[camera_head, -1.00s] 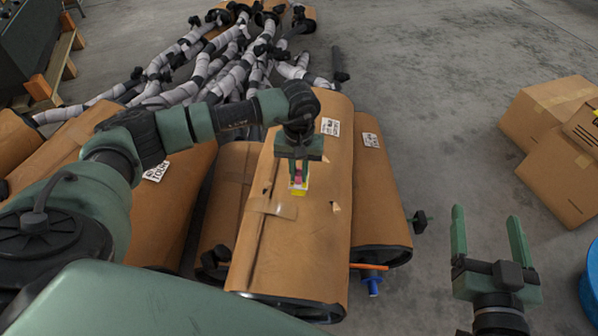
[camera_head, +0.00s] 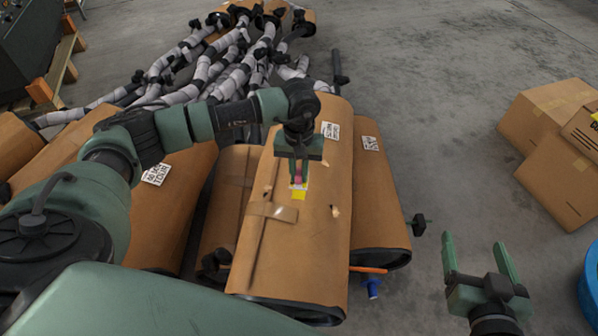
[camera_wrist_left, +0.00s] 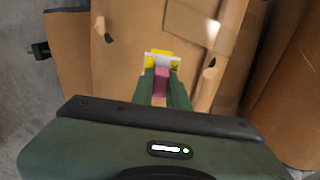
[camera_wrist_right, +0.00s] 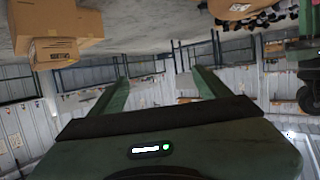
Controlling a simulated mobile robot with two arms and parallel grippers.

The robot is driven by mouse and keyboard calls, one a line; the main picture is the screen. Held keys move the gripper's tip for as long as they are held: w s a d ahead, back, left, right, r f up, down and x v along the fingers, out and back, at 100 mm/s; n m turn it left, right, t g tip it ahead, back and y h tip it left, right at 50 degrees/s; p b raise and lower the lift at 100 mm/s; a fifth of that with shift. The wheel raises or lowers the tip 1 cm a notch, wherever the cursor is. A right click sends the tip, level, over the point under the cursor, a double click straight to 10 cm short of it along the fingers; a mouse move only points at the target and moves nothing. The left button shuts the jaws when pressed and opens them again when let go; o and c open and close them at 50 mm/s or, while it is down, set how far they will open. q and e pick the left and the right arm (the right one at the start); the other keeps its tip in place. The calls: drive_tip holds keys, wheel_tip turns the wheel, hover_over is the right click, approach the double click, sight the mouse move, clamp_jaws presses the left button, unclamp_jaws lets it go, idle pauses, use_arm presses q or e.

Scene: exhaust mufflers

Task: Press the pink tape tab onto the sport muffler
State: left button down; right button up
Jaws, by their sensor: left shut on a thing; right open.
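The pink tape tab (camera_head: 298,179) is between the fingers of my left gripper (camera_head: 298,176), which is shut on it. In the left wrist view the pink tab (camera_wrist_left: 160,86) shows between the fingertips, against a yellow and white label (camera_wrist_left: 163,60). The label lies on a cardboard-wrapped muffler (camera_head: 318,225), the middle one in the head view. The fingertips are at or just above the label; contact cannot be told. My right gripper (camera_head: 480,262) is open and empty, over bare floor to the right. I cannot read which muffler is the sport one.
More wrapped mufflers lie beside it, with one at the right (camera_head: 372,190) and one at the left (camera_head: 172,210). Wrapped pipes (camera_head: 235,70) are piled behind. Cardboard boxes (camera_head: 555,165) and a blue container (camera_head: 591,285) stand at the right.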

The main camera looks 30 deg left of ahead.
drive_tip(key=s+f+g, duration=0.1)
drive_tip(key=d+f, duration=0.1)
drive_tip(key=f, duration=0.1)
drive_tip(key=shift+s+d+g+h+p, duration=0.1)
drive_tip(key=shift+s+g+h+p, duration=0.2)
drive_tip(key=shift+s+g+p, duration=0.1)
